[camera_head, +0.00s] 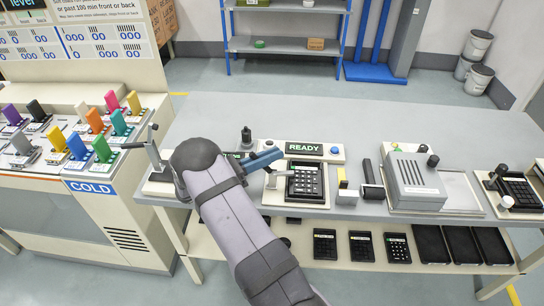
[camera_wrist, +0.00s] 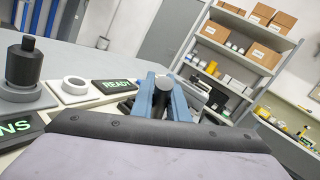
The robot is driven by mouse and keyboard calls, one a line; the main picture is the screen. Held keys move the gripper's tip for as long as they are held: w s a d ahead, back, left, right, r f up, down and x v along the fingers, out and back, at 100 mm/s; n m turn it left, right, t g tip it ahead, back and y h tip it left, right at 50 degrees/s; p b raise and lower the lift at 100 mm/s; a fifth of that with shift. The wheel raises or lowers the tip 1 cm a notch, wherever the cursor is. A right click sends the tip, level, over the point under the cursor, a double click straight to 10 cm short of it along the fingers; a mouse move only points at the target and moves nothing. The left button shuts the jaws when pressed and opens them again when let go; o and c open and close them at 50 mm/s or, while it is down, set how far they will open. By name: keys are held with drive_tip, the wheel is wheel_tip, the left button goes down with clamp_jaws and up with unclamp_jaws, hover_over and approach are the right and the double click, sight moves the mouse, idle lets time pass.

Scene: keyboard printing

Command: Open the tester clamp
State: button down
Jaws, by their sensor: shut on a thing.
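The tester (camera_head: 325,200) stands on the bench with a black keypad (camera_head: 306,184) in it, below a lit READY sign (camera_head: 304,148). The sign also shows in the wrist view (camera_wrist: 116,85). My gripper (camera_head: 277,155) has blue fingers and is at the tester's left side, just above the clamp. In the wrist view my gripper (camera_wrist: 164,82) is shut on a pale round-ended piece, the tester clamp's handle (camera_wrist: 165,80), between its fingers. The fingers and my arm hide most of the clamp, so its exact position is unclear.
A grey box-shaped machine (camera_head: 416,178) stands to the right, past a black lever (camera_head: 372,190). A black knob (camera_head: 246,137) stands behind my gripper. A lever stand (camera_head: 155,152) is left of my arm. Several keypads lie on the lower shelf (camera_head: 338,262). The bench's back strip is clear.

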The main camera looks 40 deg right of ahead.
drive_tip(key=c, duration=1.7)
unclamp_jaws()
drive_tip(key=shift+b+v, duration=1.1)
drive_tip(key=shift+v, duration=2.6)
